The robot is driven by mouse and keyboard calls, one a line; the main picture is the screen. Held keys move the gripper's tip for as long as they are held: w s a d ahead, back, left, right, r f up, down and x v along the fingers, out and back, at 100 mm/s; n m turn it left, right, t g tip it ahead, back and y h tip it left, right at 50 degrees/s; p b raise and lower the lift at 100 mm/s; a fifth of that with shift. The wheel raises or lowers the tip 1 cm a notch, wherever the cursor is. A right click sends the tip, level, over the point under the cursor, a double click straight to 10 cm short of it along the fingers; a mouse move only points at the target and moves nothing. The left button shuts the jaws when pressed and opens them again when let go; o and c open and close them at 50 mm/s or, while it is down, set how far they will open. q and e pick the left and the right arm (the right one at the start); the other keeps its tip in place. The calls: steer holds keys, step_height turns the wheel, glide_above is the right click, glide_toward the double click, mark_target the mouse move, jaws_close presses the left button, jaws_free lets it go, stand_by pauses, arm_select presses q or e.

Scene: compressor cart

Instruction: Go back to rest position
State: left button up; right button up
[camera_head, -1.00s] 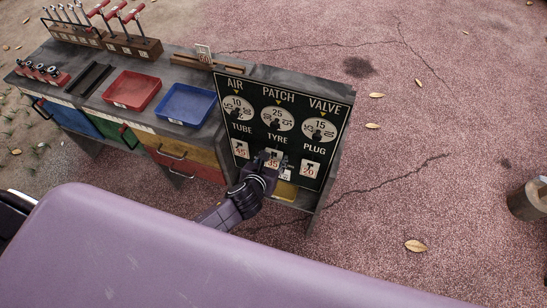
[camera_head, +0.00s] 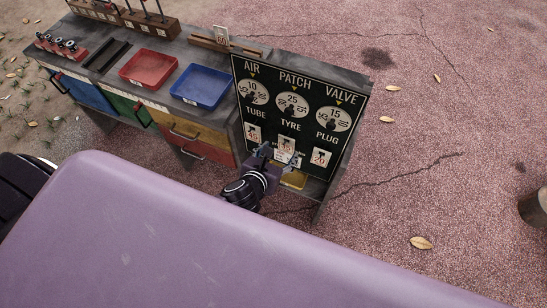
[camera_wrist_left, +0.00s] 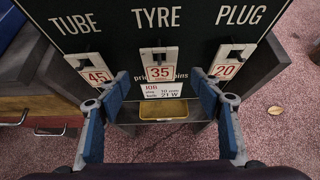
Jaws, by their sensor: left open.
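My left gripper (camera_head: 277,155) is open and empty in front of the lower part of the black price board (camera_head: 301,118). In the left wrist view, its two blue-padded fingers (camera_wrist_left: 160,100) are spread wide, with the 35 card (camera_wrist_left: 159,72) under TYRE showing between them. The 45 card (camera_wrist_left: 97,76) and the 20 card (camera_wrist_left: 225,71) hang on either side. A small white label (camera_wrist_left: 162,91) sits below the 35 card, and a yellow tray (camera_wrist_left: 163,110) lies lower down. I see no contact between fingers and board. My right gripper is not in view.
The cart top carries a red tray (camera_head: 148,69), a blue tray (camera_head: 201,87) and a tool rack (camera_head: 151,22). Coloured drawers (camera_head: 196,141) line its front. My purple body fills the foreground. Open reddish ground lies right of the cart, with a round post (camera_head: 534,205) at the edge.

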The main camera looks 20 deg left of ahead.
arm_select(q)
steer(key=v, duration=0.5)
steer(key=s+a+f+n+g, duration=0.25)
steer(key=s+f+n, duration=0.35)
steer(key=f, duration=0.6)
steer(key=s+a+f+n+g, duration=0.2)
steer(key=s+a+f+n, duration=0.15)
steer(key=f+n, duration=0.65)
steer(key=s+a+f+n+g, duration=0.1)
steer(key=s+f+n+g, duration=0.1)
steer(key=s+f+n, duration=0.7)
steer(key=s+a+f+n+g, duration=0.1)
steer(key=s+f+n+g, duration=0.2)
steer(key=s+f+n, duration=0.6)
steer(key=s, duration=0.7)
steer(key=shift+a+g, duration=0.1)
steer(key=shift+g, duration=0.15)
